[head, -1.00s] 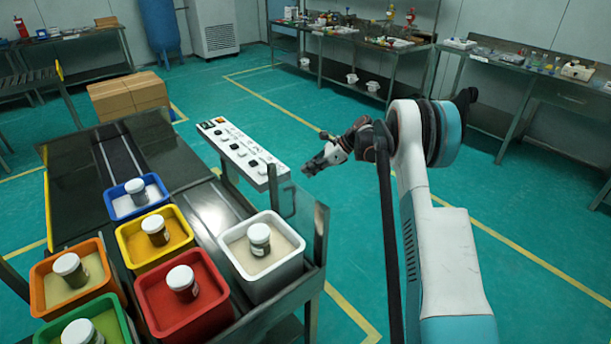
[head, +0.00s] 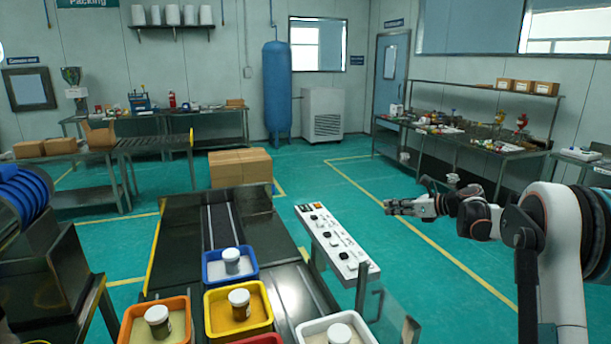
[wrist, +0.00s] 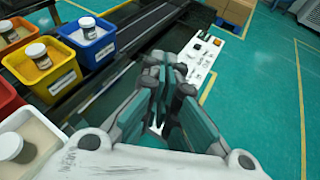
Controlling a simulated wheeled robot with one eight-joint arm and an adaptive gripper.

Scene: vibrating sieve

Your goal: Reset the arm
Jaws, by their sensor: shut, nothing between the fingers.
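My gripper (head: 388,207) is at the right in the head view, at the end of my folded arm. It is shut and empty, pointing left, in the air beyond the right side of the control panel (head: 335,243). In the wrist view its closed fingers (wrist: 160,95) fill the middle, and the white panel (wrist: 203,62) shows past them. Nothing touches the fingers.
A blue bin (head: 215,270), a yellow bin (head: 225,327), an orange bin (head: 128,328) and a white bin (head: 305,330) stand on the dark machine bed at the lower middle, each with a jar. Cardboard boxes (head: 240,168) lie behind. Open green floor surrounds my gripper.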

